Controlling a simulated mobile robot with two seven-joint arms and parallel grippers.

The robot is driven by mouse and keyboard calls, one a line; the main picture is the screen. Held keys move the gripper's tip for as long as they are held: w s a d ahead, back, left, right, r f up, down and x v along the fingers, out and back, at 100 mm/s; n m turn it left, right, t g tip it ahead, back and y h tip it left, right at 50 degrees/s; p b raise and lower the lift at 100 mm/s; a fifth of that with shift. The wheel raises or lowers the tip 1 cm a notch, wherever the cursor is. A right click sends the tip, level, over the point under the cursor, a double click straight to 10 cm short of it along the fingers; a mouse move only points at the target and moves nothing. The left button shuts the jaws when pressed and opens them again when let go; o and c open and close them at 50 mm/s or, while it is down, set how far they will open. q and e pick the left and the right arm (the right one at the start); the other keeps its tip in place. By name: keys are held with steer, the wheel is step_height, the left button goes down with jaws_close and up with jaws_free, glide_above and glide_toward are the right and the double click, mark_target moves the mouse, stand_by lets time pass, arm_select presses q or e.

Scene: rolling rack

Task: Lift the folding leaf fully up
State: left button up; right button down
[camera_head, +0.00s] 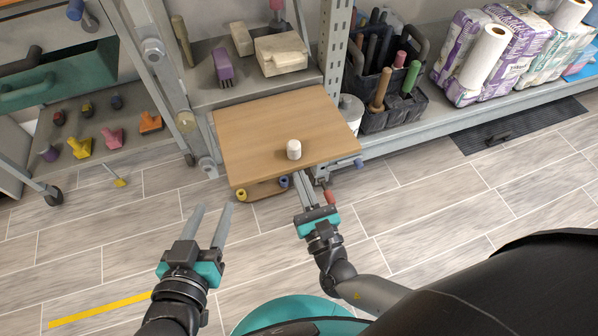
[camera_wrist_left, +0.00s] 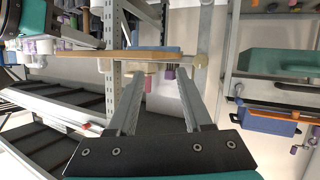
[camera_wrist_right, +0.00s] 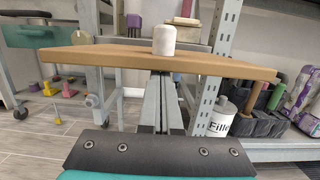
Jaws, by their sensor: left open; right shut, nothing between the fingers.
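The folding leaf (camera_head: 255,130) is a light wooden board on the front of the grey rack. It looks about level, and a small white cylinder (camera_head: 294,149) stands near its front edge. In the right wrist view the leaf (camera_wrist_right: 110,56) spans the picture, with the cylinder (camera_wrist_right: 164,40) on top. My right gripper (camera_head: 303,185) is shut and empty, its fingers reaching under the front edge; contact is unclear. My left gripper (camera_head: 213,207) is open and empty, left of and in front of the leaf. The left wrist view shows the leaf edge-on (camera_wrist_left: 90,53).
A tool caddy (camera_head: 385,95) and purple packs (camera_head: 470,50) sit on the shelf at right. Rack posts (camera_head: 335,45) flank the leaf. Another shelf at left holds coloured items, including a yellow one (camera_head: 79,148). The floor in front is largely clear.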

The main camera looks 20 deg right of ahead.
arm_select(q)
steer(key=shift+s+a+f+g+y+p, duration=0.1)
steer(key=shift+a+f+g+y+p, duration=0.2)
steer(key=shift+a+g, duration=0.25)
steer(key=shift+s+a+f+g+y+p, duration=0.1)
steer(key=shift+a+f+g+y+p, duration=0.15)
steer(key=shift+a+g, duration=0.3)
steer(key=shift+w+d+r, duration=0.1)
